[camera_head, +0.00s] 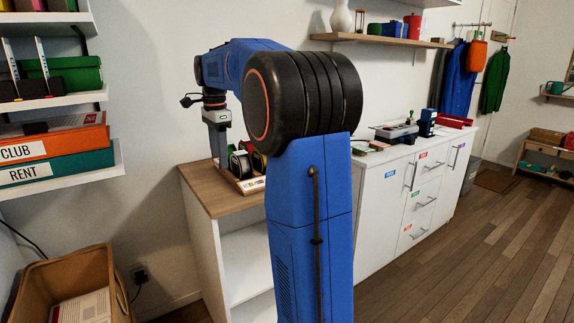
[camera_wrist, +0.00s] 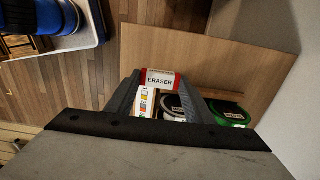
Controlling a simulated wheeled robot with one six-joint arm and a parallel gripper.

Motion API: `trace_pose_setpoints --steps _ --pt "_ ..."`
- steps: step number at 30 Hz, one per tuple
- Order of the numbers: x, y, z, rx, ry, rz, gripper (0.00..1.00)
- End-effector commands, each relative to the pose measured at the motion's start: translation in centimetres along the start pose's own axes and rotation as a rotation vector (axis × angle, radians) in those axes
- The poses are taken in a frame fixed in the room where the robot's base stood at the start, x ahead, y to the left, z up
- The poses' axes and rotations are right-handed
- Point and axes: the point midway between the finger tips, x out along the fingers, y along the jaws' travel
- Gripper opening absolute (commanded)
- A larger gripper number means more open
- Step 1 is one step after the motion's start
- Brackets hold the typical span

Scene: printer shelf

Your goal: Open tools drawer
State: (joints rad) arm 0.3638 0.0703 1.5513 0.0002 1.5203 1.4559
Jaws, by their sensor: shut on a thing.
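My gripper is over the wood-topped counter. In the wrist view its grey fingers (camera_wrist: 160,95) stand on both sides of a red and white box marked ERASER (camera_wrist: 160,79), which sits between the fingertips; the contact itself is hard to see. In the head view my arm's end (camera_head: 217,135) hangs over the counter's left part, with the fingertips hard to make out. A white cabinet (camera_head: 375,222) at right has several doors and drawers with metal handles and small coloured labels. Its drawers (camera_head: 421,205) look shut. Their labels are too small to read, so I cannot tell which is the tools drawer.
Spools (camera_head: 241,164) stand on the wooden counter (camera_head: 212,195); a green-and-black one (camera_wrist: 229,113) shows in the wrist view. A box (camera_head: 75,288) stands on the floor at left, below shelves with binders. The wooden floor before the cabinet (camera_head: 480,250) is clear.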

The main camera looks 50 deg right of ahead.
Motion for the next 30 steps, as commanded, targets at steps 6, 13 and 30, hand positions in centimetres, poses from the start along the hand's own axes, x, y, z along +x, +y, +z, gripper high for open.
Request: trace_pose_setpoints --steps 6,13,30 --pt "1.1 0.0 0.2 -0.014 0.000 0.001 0.27" --pt "4.8 0.0 0.2 -0.014 0.000 0.002 0.27" --pt "9.9 0.0 0.2 -0.013 0.000 0.000 0.27"
